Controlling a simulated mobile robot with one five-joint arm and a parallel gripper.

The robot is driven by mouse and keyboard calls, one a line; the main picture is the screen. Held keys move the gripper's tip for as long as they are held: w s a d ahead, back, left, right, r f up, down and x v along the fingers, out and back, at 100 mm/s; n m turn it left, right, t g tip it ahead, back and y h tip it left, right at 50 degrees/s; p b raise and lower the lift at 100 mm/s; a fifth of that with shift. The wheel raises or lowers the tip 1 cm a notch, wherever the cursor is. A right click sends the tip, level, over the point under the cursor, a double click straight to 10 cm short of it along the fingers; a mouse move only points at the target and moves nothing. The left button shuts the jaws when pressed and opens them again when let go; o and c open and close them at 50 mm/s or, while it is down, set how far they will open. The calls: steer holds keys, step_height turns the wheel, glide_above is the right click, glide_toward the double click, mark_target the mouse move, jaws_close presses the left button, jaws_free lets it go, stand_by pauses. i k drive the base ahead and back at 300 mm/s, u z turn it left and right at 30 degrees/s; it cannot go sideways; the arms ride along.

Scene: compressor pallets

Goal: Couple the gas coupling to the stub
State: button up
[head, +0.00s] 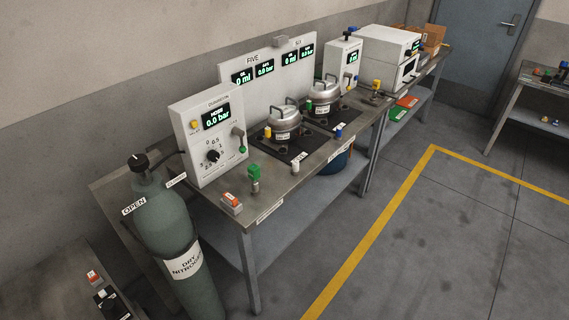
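No part is labelled as the gas coupling or the stub, so I cannot tell for sure which they are. A green block-like fitting (254,171) sits on top of a short grey metal post (255,187) near the front of the bench. Small upright fittings stand around two silver domed compressors: a yellow-topped one (267,132), a blue one (338,131) and a white one (295,165). A yellow-topped fitting (376,86) stands farther back. My gripper is not in view.
A green nitrogen cylinder (168,215) stands at the bench's near end, beside a white panel (208,135) reading 0.0 bar. The compressors (284,122) (324,95) sit on dark mats. An orange-white box (231,203) lies near the bench corner. Floor (450,230) at right is clear.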

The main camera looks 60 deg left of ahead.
mark_target(254, 173)
steer(key=u, duration=0.1)
steer(key=i, duration=0.2)
steer(key=u, duration=1.05)
steer(key=k, duration=0.15)
steer(key=z, duration=3.9)
steer(key=k, duration=1.05)
steer(key=z, duration=5.75)
